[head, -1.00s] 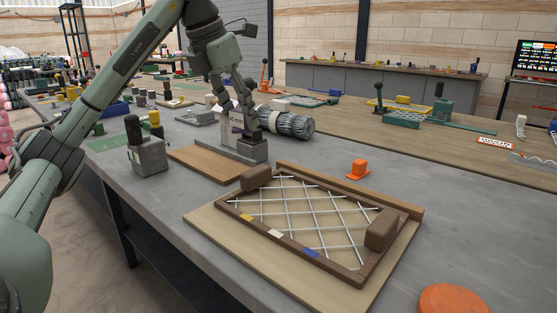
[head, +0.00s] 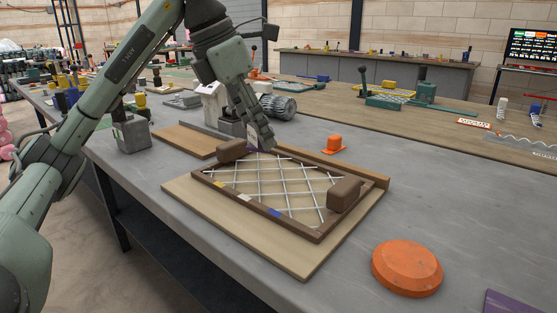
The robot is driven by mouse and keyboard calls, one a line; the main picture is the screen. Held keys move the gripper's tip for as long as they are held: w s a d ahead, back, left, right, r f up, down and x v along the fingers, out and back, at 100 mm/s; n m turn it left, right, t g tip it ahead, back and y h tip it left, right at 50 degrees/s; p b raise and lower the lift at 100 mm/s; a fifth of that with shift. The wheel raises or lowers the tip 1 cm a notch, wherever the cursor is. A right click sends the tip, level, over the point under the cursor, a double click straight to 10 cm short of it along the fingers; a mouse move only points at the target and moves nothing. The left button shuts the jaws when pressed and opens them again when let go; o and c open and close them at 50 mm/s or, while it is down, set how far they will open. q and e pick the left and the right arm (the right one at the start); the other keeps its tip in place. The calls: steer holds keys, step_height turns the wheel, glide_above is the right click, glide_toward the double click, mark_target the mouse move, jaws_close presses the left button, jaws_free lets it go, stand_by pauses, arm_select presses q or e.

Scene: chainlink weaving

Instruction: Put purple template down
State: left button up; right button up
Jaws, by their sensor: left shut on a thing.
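My left gripper (head: 266,143) points down over the back edge of the brown weaving frame (head: 319,237). I cannot tell whether the template touches the frame. The frame has crossed white wires and lies on a tan board (head: 298,262). My right gripper is not in view.
An orange disc (head: 407,267) lies front right, beside a flat purple thing (head: 510,302) cut off by the picture's edge. An orange block (head: 333,144) stands behind the frame. The grey table right of the frame is mostly clear.

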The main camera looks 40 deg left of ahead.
mark_target(278, 177)
arm_select(q)
steer(key=w+d+f, duration=0.2)
steer(key=w, duration=0.1)
steer(key=shift+w+f, duration=0.1)
steer(key=shift+f, duration=0.25)
step_height(278, 177, down, 3)
steer(key=shift+r, duration=0.15)
steer(key=shift+f, duration=0.4)
steer(key=shift+f+b, duration=0.15)
steer(key=shift+b, duration=0.15)
steer(key=o, duration=1.3)
steer(key=shift+c, duration=0.2)
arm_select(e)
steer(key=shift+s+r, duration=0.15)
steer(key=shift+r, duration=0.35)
